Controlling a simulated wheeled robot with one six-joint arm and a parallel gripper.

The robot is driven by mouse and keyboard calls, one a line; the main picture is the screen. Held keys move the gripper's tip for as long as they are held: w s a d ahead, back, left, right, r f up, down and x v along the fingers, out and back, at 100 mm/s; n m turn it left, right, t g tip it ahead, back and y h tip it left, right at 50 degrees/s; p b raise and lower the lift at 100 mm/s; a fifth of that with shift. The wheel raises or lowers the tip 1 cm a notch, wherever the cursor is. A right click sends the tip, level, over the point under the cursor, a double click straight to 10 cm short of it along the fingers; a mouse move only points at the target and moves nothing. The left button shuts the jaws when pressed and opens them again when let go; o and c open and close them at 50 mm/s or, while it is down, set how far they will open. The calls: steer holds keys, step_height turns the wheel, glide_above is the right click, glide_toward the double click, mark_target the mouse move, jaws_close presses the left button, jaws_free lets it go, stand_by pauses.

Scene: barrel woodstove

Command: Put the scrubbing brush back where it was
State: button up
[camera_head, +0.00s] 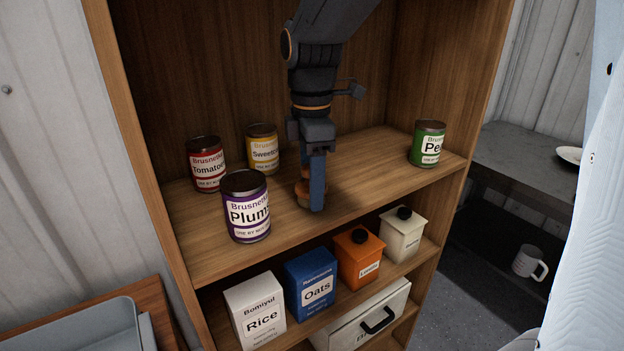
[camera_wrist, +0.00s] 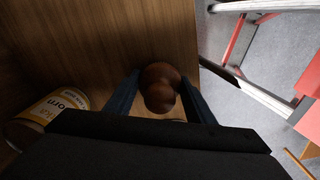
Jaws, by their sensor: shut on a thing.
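The scrubbing brush (camera_head: 302,194) has a brown rounded wooden handle and a paler lower part. In the head view it is mostly hidden behind a blue finger of my gripper (camera_head: 315,185). In the wrist view the brush's round brown knob (camera_wrist: 160,84) sits between the two blue fingers. My gripper is shut on it and points down over the upper shelf board (camera_head: 360,185), right of the plum tin. The brush is at or just above the board; I cannot tell whether it touches.
On this shelf stand a plum tin (camera_head: 246,206), tomato tin (camera_head: 206,164), sweetcorn tin (camera_head: 263,149) and, far right, a green tin (camera_head: 428,144). Boxes and canisters (camera_head: 358,257) fill the shelf below. Board between brush and green tin is clear. The wrist view shows a red-and-grey frame (camera_wrist: 240,42).

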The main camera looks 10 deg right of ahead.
steer(key=shift+f, duration=0.3)
steer(key=o, duration=1.1)
steer(key=shift+b, duration=0.7)
steer(key=r, duration=0.2)
steer(key=r+b, duration=0.1)
steer(key=r, duration=0.5)
steer(key=shift+s, duration=0.25)
